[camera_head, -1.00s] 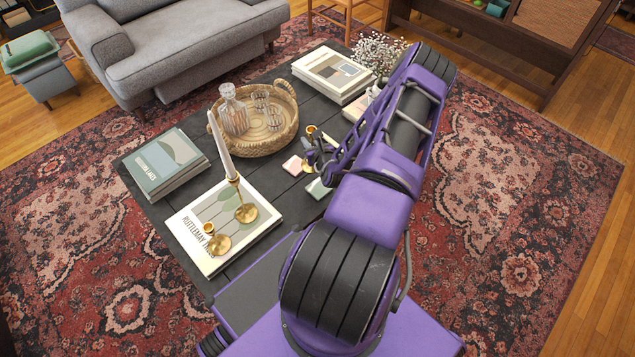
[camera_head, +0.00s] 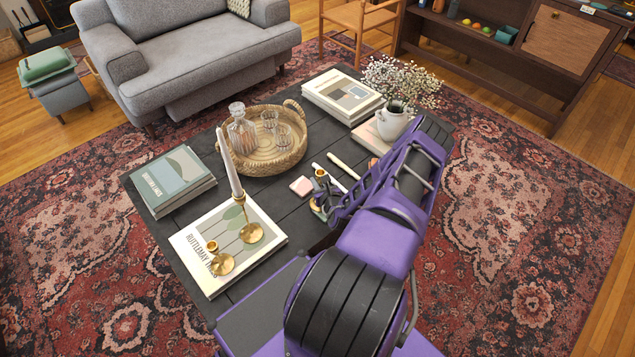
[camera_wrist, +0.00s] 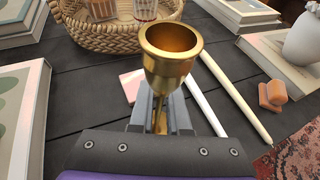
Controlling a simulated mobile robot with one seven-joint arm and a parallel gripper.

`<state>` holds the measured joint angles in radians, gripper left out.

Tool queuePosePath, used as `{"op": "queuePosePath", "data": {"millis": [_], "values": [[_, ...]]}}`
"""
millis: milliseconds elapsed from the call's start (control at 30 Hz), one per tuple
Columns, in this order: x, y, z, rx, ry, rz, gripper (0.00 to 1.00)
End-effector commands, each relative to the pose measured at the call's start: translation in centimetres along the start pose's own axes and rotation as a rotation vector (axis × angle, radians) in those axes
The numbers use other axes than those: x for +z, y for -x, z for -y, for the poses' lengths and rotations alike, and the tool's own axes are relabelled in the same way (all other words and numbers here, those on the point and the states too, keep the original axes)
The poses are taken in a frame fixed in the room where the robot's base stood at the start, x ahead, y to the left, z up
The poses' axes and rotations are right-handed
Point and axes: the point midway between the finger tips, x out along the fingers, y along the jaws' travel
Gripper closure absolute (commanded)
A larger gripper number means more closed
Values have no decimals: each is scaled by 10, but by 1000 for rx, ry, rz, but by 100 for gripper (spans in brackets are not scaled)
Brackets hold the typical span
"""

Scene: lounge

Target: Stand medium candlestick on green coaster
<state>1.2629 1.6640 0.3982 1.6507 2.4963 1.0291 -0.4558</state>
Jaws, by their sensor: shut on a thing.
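My gripper (camera_head: 326,196) is shut on the medium brass candlestick (camera_head: 320,174), near the table's right side. In the wrist view the candlestick's empty gold cup (camera_wrist: 170,55) rises above the jaws, and its stem runs down between them. The candlestick looks about upright. Its gold base shows low beside the jaws in the head view. The green coaster is mostly hidden under the base and gripper; I cannot tell whether the base touches it. A pink coaster (camera_head: 301,186) lies just left of the gripper.
A tall candlestick with a candle (camera_head: 252,232) and a short one (camera_head: 222,263) stand on a front book (camera_head: 195,253). Two loose candles (camera_head: 343,165) lie behind the gripper. A basket tray (camera_head: 285,160) with decanter and glasses, and a white flower vase (camera_head: 391,124), stand farther back.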

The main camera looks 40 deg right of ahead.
Motion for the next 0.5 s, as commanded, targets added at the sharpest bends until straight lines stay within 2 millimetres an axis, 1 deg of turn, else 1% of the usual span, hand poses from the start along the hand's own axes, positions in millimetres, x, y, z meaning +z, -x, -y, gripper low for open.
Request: {"op": "queuePosePath", "data": {"millis": [133,167,300,333,500], "values": [[-3,-2,0,0,1,2,100],[-4,-2,0,0,1,0,82],[-3,-1,0,0,0,0,56],[-3,-1,0,0,0,0,55],[-3,-1,0,0,0,0,55]]}}
